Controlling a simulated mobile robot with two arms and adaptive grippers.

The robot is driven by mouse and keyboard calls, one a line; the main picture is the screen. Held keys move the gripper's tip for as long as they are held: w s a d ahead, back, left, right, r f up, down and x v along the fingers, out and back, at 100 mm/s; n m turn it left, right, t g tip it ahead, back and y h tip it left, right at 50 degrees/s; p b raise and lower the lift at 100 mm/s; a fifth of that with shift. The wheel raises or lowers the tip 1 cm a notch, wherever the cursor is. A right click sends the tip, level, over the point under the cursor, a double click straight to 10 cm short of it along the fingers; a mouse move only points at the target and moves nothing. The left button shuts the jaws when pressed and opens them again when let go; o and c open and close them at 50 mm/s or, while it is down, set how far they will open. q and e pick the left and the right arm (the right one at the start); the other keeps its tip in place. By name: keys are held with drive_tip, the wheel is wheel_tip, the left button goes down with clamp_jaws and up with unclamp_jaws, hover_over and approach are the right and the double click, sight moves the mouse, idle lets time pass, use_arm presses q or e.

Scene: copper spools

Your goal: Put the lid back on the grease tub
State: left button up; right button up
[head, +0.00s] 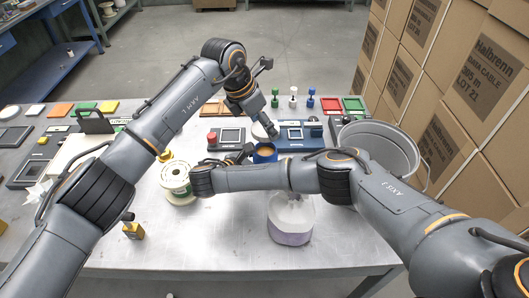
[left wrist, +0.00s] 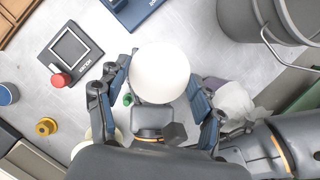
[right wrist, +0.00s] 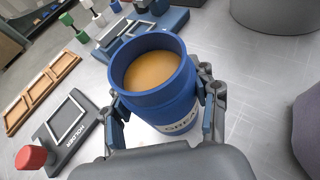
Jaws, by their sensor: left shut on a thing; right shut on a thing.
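The grease tub (head: 265,157) is a blue, open-topped cylinder with tan grease showing inside. My right gripper (head: 247,154) is shut on the tub, its fingers on both sides of the wall in the right wrist view (right wrist: 165,112); the tub looks tilted there. A round white lid (left wrist: 160,72) sits between the fingers of my left gripper (left wrist: 156,88), which is shut on it. In the head view my left gripper (head: 268,130) is just behind and above the tub. The lid is hard to make out there and does not show in the right wrist view.
A cream spool (head: 178,183) stands left of the tub. A purple-white container (head: 290,220) is in front, and a grey bucket (head: 385,150) stands at right. Holders (head: 227,138) and several small coloured stoppers line the back.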

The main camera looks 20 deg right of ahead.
sight(267, 152)
use_arm(q)
drive_tip(key=shift+f, duration=1.95)
drive_tip(key=shift+f, duration=0.9)
drive_tip(key=shift+f, duration=0.45)
drive_tip(key=shift+f, duration=0.25)
drive_tip(key=shift+s+a+f, duration=0.1)
drive_tip(key=shift+f, duration=0.15)
drive_tip(key=shift+c, duration=0.3)
drive_tip(key=shift+a+f, duration=0.1)
drive_tip(key=shift+a+r, duration=0.15)
drive_tip(key=shift+r, duration=0.3)
drive_tip(key=shift+c, duration=0.7)
